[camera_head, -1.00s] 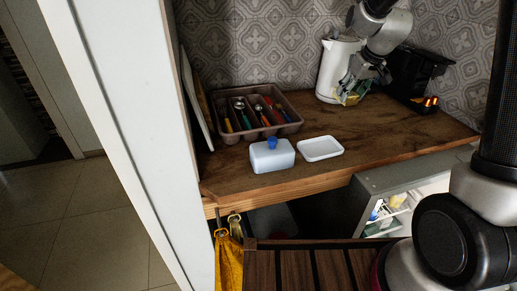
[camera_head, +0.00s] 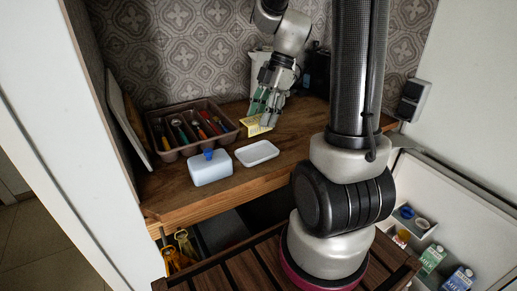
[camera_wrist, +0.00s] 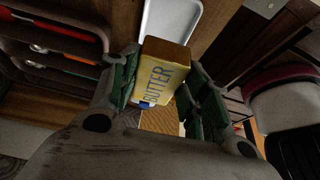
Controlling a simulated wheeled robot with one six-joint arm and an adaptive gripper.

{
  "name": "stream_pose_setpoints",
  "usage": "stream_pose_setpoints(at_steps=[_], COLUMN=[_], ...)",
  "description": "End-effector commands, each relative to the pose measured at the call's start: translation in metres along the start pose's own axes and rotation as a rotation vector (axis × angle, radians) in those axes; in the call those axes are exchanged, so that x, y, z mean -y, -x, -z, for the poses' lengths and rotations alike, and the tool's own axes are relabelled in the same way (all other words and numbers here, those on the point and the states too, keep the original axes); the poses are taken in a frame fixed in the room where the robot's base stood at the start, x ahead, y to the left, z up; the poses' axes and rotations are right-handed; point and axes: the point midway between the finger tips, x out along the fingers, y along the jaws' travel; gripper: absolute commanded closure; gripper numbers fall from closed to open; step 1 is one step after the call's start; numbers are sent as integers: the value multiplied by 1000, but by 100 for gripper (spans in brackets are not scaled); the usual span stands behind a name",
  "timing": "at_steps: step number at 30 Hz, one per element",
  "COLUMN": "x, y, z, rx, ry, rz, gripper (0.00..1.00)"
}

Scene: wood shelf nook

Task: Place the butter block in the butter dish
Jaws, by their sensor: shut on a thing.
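My gripper (camera_head: 262,112) is shut on the butter block (camera_head: 255,127), a yellow block held tilted above the counter, just behind the butter dish. In the wrist view the block (camera_wrist: 163,72), lettered BUTTER, sits between the green-padded fingers of my gripper (camera_wrist: 158,68). The butter dish (camera_head: 257,153) is a shallow white tray, empty, lying on the wooden counter. Part of the dish (camera_wrist: 172,20) shows past the block at the top of the wrist view. A white box-shaped lid (camera_head: 210,168) with a blue knob stands to the left of the dish.
A brown cutlery tray (camera_head: 190,127) with several colored utensils stands behind the lid. A white kettle (camera_head: 258,62) is behind my gripper. Boards (camera_head: 128,125) lean at the left wall. An open fridge (camera_head: 450,225) is below right. The counter (camera_head: 170,195) is bare along its front.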

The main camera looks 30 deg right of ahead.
Motion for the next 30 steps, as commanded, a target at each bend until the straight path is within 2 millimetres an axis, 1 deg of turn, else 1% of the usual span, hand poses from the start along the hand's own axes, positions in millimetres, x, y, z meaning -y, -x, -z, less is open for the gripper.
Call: stream_pose_setpoints(at_steps=[1,5,11,17,19,27,28,30], x=[2,1,0,0,0,0,0,0], y=[-11,-33,-50,-76,-79,-80,-80,-80], z=[-4,-14,-20,-31,-33,-33,-33,-33], rx=[-1,-1,0,0,1,1,1,1], ry=[1,0,0,-1,0,0,0,0], rz=[6,5,3,4,0,0,0,0], gripper=[88,88,88,88,88,88,50,38])
